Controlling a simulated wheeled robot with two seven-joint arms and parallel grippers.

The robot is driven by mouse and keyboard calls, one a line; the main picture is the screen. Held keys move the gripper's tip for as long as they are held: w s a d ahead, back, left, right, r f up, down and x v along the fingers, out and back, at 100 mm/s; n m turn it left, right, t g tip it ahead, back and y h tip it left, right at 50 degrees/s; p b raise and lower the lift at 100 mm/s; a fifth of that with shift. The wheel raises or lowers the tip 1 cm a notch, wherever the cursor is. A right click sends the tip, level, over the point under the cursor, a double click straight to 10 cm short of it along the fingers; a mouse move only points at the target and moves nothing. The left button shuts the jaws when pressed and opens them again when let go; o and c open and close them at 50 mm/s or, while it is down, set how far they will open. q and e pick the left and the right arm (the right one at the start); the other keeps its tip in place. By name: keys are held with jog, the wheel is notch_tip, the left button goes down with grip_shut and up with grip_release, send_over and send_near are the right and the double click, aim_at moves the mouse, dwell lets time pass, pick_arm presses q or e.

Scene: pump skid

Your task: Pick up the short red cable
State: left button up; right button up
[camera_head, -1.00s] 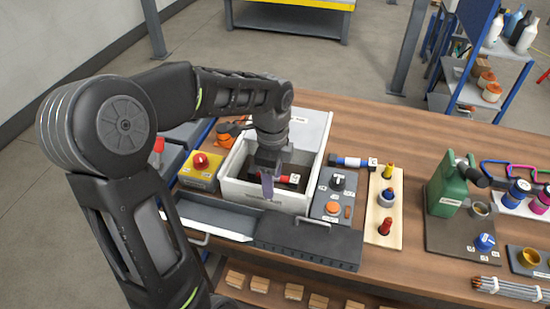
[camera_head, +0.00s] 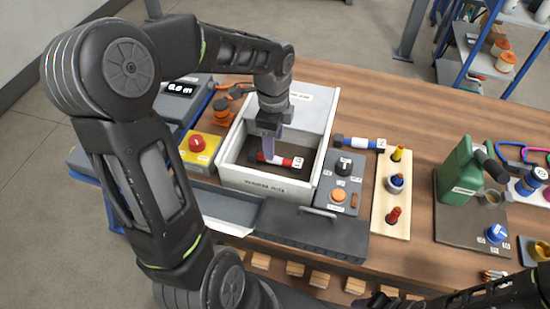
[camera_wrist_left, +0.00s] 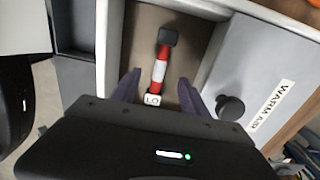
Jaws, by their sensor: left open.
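The short red cable (camera_head: 284,161), red with a white band, lies in the open white-walled box (camera_head: 266,185). It has a dark block at one end and a small white label at the other. My left gripper (camera_head: 267,150) points down into the box, over the cable, partly hiding it. In the left wrist view the cable (camera_wrist_left: 160,72) lies between the two spread fingers of the left gripper (camera_wrist_left: 158,88), with neither closed on it. My right arm shows at the lower right edge of the head view; its jaws are not visible.
The box walls stand close around the left gripper. A blue and white cable (camera_head: 355,143) lies outside, right of the box. A yellow box with a red button (camera_head: 197,146) stands left, a grey control panel (camera_head: 341,185) right, and a dark drawer (camera_head: 312,232) in front.

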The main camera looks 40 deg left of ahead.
aim_at(275, 160)
pick_arm(q)
jog(key=shift+f, duration=0.2)
jog(key=shift+f+p, duration=0.45)
jog(key=shift+f, duration=2.15)
jog(key=shift+c, duration=0.2)
grip_shut()
